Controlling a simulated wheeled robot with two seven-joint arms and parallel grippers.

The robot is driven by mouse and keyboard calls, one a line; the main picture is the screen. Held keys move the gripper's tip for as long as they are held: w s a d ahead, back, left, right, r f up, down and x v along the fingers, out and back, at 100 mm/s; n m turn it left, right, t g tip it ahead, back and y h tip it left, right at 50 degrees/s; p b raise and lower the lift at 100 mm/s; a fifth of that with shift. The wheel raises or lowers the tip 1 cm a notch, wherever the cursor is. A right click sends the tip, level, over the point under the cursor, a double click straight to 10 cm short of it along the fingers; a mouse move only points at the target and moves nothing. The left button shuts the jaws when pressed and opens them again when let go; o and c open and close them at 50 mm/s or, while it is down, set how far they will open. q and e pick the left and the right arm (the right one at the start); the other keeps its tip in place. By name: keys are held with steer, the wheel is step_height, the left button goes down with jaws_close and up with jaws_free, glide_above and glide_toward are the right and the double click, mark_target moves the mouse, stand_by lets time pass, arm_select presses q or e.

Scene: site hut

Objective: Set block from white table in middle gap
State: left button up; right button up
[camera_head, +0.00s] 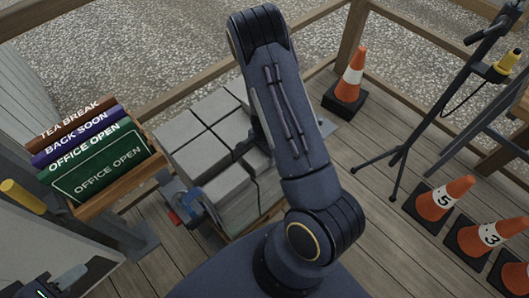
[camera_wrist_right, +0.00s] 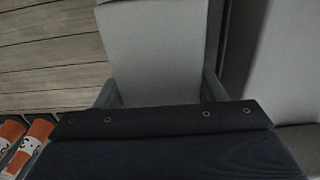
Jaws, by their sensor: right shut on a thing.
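Grey blocks (camera_head: 186,126) are stacked in a pile at the middle of the head view, with dark seams between them. My right gripper is mostly hidden behind my own arm there. In the right wrist view my right gripper (camera_wrist_right: 160,92) is shut on a light grey block (camera_wrist_right: 155,45), one finger on each side. Another grey surface (camera_wrist_right: 275,60) lies to its right, across a dark gap. I cannot tell how the held block sits against the pile. My left gripper (camera_head: 88,268) is at the lower left, its fingers apart and empty. I cannot clearly identify the white table.
A wooden rack (camera_head: 112,190) of signs stands left of the pile. A red and blue tool (camera_head: 187,207) is at the pile's front left. A cone (camera_head: 350,75) stands behind; several numbered cones (camera_head: 444,198) and a black tripod (camera_head: 402,150) are right. Wooden railings bound the deck.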

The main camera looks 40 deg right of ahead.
steer(key=shift+f, duration=0.2)
steer(key=o, duration=1.9)
step_height(320, 180, up, 7)
steer(key=shift+r+p, duration=0.15)
steer(key=shift+p, duration=0.9)
steer(key=shift+r, duration=0.25)
